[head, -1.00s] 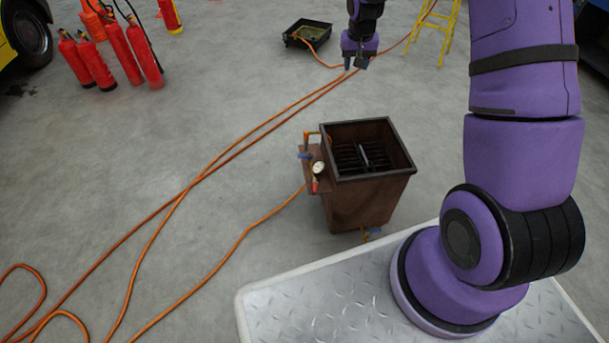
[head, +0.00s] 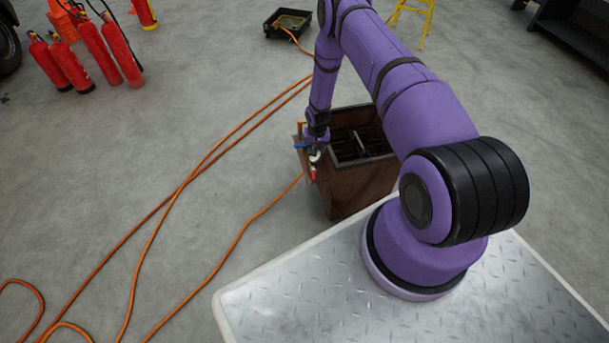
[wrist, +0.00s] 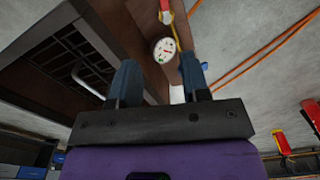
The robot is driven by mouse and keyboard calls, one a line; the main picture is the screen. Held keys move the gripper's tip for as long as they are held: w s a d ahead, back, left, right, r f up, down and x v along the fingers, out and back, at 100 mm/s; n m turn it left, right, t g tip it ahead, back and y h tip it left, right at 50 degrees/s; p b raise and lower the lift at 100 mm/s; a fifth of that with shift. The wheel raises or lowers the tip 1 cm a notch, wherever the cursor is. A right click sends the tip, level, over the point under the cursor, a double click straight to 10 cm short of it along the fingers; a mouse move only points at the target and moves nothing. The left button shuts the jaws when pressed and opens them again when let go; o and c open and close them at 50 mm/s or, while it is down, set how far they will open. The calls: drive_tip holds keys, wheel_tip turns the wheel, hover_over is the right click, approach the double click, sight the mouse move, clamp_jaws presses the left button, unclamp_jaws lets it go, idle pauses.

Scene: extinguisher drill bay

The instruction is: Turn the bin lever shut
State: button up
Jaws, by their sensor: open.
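The brown metal bin (head: 350,188) stands on the floor just beyond my base, open at the top with a dark grate inside. On its left side is a panel with a white gauge (wrist: 163,49), a red part (head: 313,174) and a blue lever (head: 299,146). My gripper (head: 316,152) is over this panel, pointing down, open and apparently empty. In the wrist view the fingers (wrist: 158,78) stand either side of the gauge's line, with a bit of blue (wrist: 204,66) just right of the right finger. Contact cannot be told.
Orange hoses (head: 178,190) run across the floor left of the bin. Several red extinguishers (head: 92,55) stand at the upper left. A black tray (head: 288,22) and a yellow ladder (head: 413,18) are at the back. The floor left of the bin is otherwise open.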

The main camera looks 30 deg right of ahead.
approach(314, 176)
wheel_tip(314, 176, down, 8)
drive_tip(key=shift+w+f, duration=0.15)
drive_tip(key=shift+f, duration=0.1)
idle(0.4)
clamp_jaws()
